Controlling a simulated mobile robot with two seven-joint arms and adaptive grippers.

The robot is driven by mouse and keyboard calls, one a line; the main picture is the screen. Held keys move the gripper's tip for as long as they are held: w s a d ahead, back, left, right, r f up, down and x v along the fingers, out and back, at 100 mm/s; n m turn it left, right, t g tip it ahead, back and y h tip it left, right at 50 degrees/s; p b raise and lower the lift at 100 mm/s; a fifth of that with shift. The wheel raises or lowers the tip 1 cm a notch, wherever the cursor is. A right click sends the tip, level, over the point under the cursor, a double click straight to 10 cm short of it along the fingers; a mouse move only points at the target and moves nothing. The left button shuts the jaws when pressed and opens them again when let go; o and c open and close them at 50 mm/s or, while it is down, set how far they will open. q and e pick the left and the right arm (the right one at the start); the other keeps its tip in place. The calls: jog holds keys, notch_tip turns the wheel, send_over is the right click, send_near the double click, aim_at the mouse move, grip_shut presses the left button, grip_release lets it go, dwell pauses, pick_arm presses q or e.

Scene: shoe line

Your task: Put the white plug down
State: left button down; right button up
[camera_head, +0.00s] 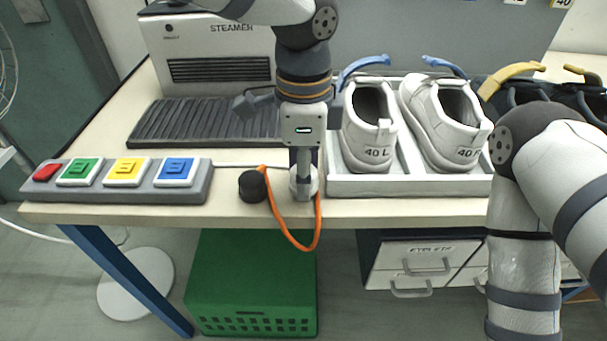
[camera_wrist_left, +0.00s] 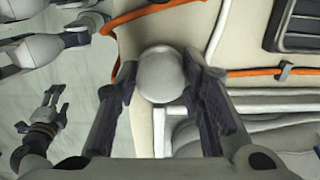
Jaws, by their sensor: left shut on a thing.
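The white plug (camera_head: 311,183) is a rounded white piece near the front edge of the table, left of the shoe box. My left gripper (camera_head: 303,182) comes down over it. In the left wrist view, the plug (camera_wrist_left: 160,73) sits between the two dark fingers of the left gripper (camera_wrist_left: 159,85), which is shut on it. I cannot tell whether its underside touches the tabletop. An orange cable (camera_head: 274,205) loops over the table edge beside it. My right gripper is outside the head view; in the left wrist view, a gripper (camera_wrist_left: 57,98) at lower left has its fingers apart.
A black knob-like piece (camera_head: 252,187) stands just left of the plug. A button panel (camera_head: 205,187) lies further left. A ribbed dark mat (camera_head: 200,122) and a steamer (camera_head: 215,40) are behind. The white box (camera_head: 350,186) with two shoes is close on the right.

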pick_arm(q)
jog(key=shift+f, duration=0.65)
jog(key=shift+f, duration=0.2)
jog(key=c, duration=1.1)
grip_release()
jog(key=shift+o, duration=0.2)
notch_tip(320, 180, up, 12)
jog(key=shift+r, duration=0.2)
